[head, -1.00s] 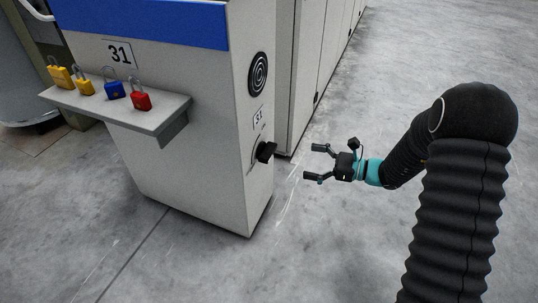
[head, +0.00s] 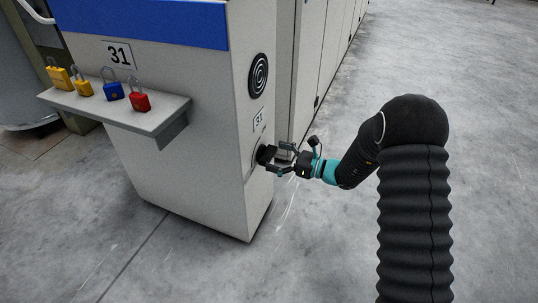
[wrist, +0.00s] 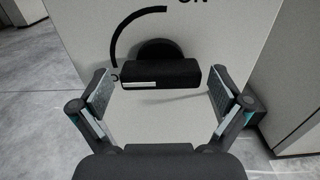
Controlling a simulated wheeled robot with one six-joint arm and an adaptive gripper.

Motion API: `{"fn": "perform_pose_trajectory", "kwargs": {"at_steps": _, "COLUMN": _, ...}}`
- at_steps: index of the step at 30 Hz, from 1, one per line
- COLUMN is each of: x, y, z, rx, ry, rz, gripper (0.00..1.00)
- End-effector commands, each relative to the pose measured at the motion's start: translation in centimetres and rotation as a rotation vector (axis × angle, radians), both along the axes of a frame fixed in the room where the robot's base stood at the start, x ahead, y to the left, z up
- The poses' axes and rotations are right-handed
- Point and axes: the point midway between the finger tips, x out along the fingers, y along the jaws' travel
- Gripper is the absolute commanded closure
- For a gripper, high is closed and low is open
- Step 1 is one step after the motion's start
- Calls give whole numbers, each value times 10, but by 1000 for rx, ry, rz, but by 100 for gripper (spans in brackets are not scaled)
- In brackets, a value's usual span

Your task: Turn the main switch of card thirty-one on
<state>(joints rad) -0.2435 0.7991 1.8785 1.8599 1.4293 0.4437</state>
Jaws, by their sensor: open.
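The main switch of card thirty-one (head: 263,155) is a black rotary handle on the narrow end face of the grey cabinet, below a small "31" label (head: 259,120). In the wrist view its handle (wrist: 160,75) lies level, with a white stripe at its left end, beside the "O" mark of a black arc; the arc rises to "ON" at the top. My gripper (head: 279,158) is open in front of the switch. In the wrist view its two fingers stand left and right of the handle, with a gap on both sides.
A shelf (head: 150,120) on the cabinet's front holds yellow padlocks (head: 59,77), a blue padlock (head: 113,91) and a red padlock (head: 139,102). Further cabinets (head: 310,70) stand behind. The floor at right is clear.

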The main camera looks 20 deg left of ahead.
Motion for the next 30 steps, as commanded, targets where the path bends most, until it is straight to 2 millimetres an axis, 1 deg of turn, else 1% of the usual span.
{"fn": "perform_pose_trajectory", "kwargs": {"at_steps": 1, "x": 0, "y": 7, "z": -1, "rx": 0, "ry": 0, "rz": 1, "gripper": 0}}
{"fn": "perform_pose_trajectory", "kwargs": {"at_steps": 3, "x": 1, "y": 14, "z": -1, "rx": 0, "ry": -1, "rz": 1, "gripper": 0}}
{"fn": "perform_pose_trajectory", "kwargs": {"at_steps": 6, "x": 2, "y": 20, "z": 0, "rx": -1, "ry": -1, "rz": 0, "gripper": 0}}
{"fn": "perform_pose_trajectory", "kwargs": {"at_steps": 16, "x": 2, "y": 23, "z": 0, "rx": 0, "ry": 0, "rz": -1, "gripper": 0}}
{"fn": "perform_pose_trajectory", "kwargs": {"at_steps": 17, "x": 2, "y": 23, "z": 0, "rx": 0, "ry": 0, "rz": -1, "gripper": 3}}
{"fn": "perform_pose_trajectory", "kwargs": {"at_steps": 18, "x": 2, "y": 23, "z": 0, "rx": 0, "ry": 0, "rz": -1, "gripper": 12}}
{"fn": "perform_pose_trajectory", "kwargs": {"at_steps": 20, "x": 2, "y": 23, "z": 0, "rx": 0, "ry": 0, "rz": -1, "gripper": 28}}
{"fn": "perform_pose_trajectory", "kwargs": {"at_steps": 21, "x": 2, "y": 23, "z": 0, "rx": 0, "ry": 0, "rz": -1, "gripper": 38}}
{"fn": "perform_pose_trajectory", "kwargs": {"at_steps": 22, "x": 2, "y": 23, "z": 0, "rx": 0, "ry": 0, "rz": -1, "gripper": 45}}
{"fn": "perform_pose_trajectory", "kwargs": {"at_steps": 23, "x": 2, "y": 23, "z": 0, "rx": 0, "ry": 0, "rz": -1, "gripper": 47}}
{"fn": "perform_pose_trajectory", "kwargs": {"at_steps": 30, "x": 2, "y": 23, "z": 1, "rx": 1, "ry": 15, "rz": -1, "gripper": 46}}
